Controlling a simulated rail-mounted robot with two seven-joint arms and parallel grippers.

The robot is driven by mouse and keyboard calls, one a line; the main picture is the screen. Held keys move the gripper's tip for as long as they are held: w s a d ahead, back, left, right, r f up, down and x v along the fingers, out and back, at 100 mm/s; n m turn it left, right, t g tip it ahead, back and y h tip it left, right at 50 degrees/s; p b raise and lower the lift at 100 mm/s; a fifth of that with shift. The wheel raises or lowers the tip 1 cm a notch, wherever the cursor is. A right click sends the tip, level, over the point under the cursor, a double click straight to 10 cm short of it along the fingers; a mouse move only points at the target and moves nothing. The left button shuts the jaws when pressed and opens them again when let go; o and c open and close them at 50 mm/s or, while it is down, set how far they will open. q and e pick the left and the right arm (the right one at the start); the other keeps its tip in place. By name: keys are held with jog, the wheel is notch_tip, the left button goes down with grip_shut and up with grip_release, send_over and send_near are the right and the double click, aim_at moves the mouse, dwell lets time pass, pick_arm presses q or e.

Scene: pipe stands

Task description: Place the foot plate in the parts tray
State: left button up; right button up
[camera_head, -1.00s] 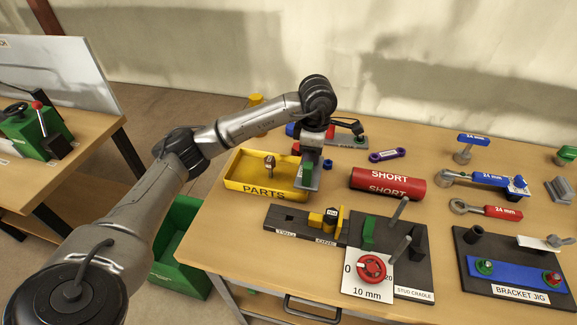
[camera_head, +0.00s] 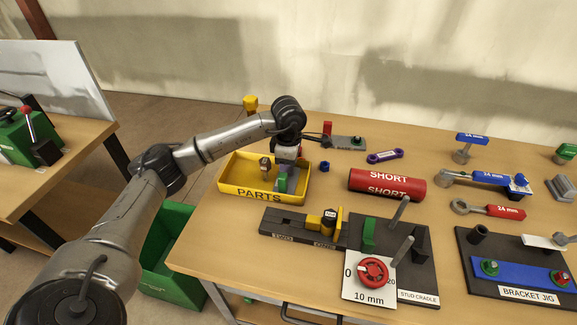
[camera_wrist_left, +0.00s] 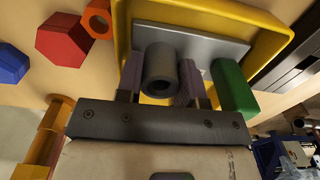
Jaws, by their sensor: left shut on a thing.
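The foot plate (camera_wrist_left: 205,48) is a flat grey plate with a grey upright tube (camera_wrist_left: 160,72) and a green block (camera_wrist_left: 233,88) on it. My left gripper (camera_head: 286,172) is shut on the tube, its fingers on either side of it in the wrist view (camera_wrist_left: 160,85). The yellow parts tray (camera_head: 237,183) lies below, at the table's left; the plate is within the tray's outline near its right end. I cannot tell whether the plate touches the tray floor. The plate is mostly hidden in the head view. My right gripper is not in view.
A blue nut (camera_head: 325,166) lies just right of the tray. The red SHORT cylinder (camera_head: 386,185) lies farther right, and a dark fixture (camera_head: 290,225) stands in front. A green bin (camera_head: 170,270) is below.

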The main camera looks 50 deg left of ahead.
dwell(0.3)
pick_arm(q)
jog(key=o, duration=0.7)
jog(key=shift+f, duration=0.15)
jog(key=shift+o, duration=0.2)
jog(key=shift+r, duration=0.4)
notch_tip(320, 180, up, 12)
jog(key=p, duration=0.3)
jog(key=shift+f+p, duration=0.2)
jog(key=shift+p, duration=0.1)
